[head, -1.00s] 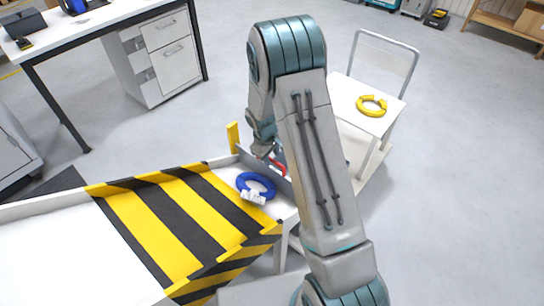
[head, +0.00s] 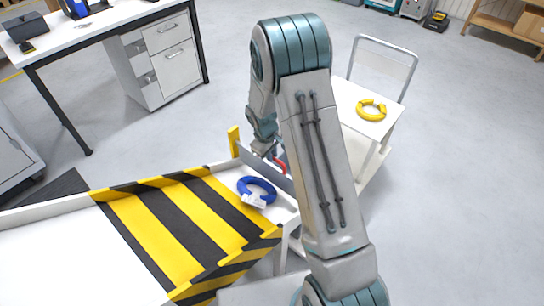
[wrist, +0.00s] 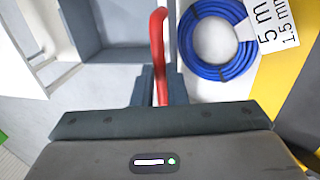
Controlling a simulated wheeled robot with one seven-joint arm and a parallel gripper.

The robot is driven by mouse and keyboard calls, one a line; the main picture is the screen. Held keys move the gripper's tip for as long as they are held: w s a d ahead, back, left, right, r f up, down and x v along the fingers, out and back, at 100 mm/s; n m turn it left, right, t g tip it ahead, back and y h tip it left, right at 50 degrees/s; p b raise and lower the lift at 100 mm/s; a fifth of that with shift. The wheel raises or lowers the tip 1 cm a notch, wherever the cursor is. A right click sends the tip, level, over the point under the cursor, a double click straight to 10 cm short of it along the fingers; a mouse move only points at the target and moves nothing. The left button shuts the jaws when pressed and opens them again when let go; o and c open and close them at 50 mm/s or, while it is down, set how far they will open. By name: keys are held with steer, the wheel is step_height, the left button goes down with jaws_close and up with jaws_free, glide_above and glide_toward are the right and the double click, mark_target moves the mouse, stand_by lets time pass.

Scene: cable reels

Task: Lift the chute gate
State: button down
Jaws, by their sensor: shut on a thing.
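The chute (head: 180,215) has yellow and black stripes and slopes down to a flat white end. The grey chute gate (head: 284,182) stands across that end, behind a blue cable coil (head: 257,189). The gate's red handle (head: 281,167) is partly hidden by my arm. My gripper (head: 268,153) is at the handle, mostly hidden in the head view. In the wrist view, my gripper (wrist: 161,88) is shut on the red handle (wrist: 158,45). The blue coil (wrist: 214,42) with its white label lies beside it, apart from my jaws.
A yellow post (head: 234,140) stands at the gate's far end. A white cart (head: 350,118) with a yellow coil (head: 372,110) stands beyond my arm. A grey open bin (wrist: 100,42) shows in the wrist view. A desk (head: 75,40) stands at the back left.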

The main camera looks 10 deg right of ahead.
step_height(320, 180, up, 6)
steer(key=shift+f+p, duration=0.25)
steer(key=shift+p, duration=0.65)
steer(key=shift+w, duration=0.15)
steer(key=c, duration=1.5)
jaws_free()
steer(key=shift+d, duration=0.1)
steer(key=shift+o, duration=0.2)
step_height(320, 180, up, 13)
steer(key=s+a, duration=0.1)
steer(key=a, duration=0.1)
steer(key=shift+s+a+r, duration=0.15)
steer(key=shift+s+r, duration=0.05)
steer(key=shift+s, duration=0.2)
